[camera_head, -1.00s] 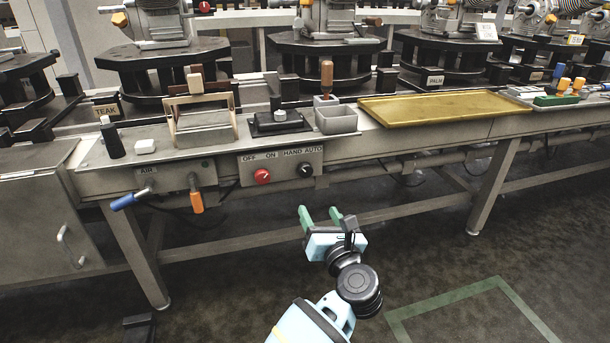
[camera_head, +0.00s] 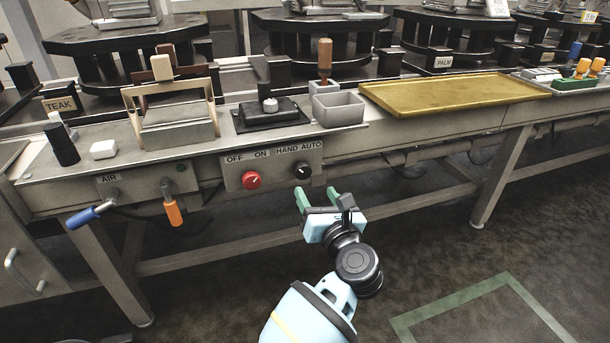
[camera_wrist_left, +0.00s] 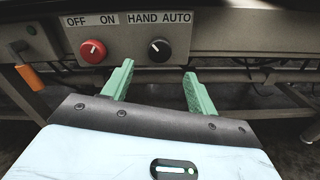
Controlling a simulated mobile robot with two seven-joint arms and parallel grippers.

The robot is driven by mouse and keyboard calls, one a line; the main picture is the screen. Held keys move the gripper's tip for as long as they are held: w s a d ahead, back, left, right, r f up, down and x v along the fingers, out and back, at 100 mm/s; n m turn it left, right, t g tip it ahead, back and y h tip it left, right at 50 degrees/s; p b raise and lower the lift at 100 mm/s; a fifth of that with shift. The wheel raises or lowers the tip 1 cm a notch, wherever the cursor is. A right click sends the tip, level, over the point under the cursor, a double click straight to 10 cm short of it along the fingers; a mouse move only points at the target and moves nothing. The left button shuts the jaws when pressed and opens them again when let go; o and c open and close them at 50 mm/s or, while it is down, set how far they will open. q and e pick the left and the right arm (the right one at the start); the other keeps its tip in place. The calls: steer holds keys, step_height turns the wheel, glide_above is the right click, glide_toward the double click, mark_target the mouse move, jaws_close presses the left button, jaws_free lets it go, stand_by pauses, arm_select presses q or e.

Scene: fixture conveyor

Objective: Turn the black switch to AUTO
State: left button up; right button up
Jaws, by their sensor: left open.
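The black switch (camera_head: 302,171) is a round knob on the grey control panel (camera_head: 276,171), below the labels HAND and AUTO. It also shows in the left wrist view (camera_wrist_left: 160,49), where its small light mark seems to point up and left, towards HAND. My left gripper (camera_head: 317,195) is open and empty, with green fingers, in front of and a little below the switch. In the left wrist view its fingers (camera_wrist_left: 158,72) stand on either side below the knob, apart from it. My right gripper is in neither view.
A red knob (camera_head: 251,180) under OFF and ON sits left of the switch. Blue (camera_head: 82,217) and orange (camera_head: 173,213) handles hang further left. The bench edge and a grey bin (camera_head: 339,110) are above the panel. The floor below is mostly open.

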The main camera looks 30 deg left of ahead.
mark_target(304, 173)
arm_select(q)
steer(key=b+x, duration=0.1)
steer(key=x, duration=0.6)
steer(key=shift+w+a+b, duration=0.2)
steer(key=shift+a+b, duration=0.1)
steer(key=shift+b, duration=0.1)
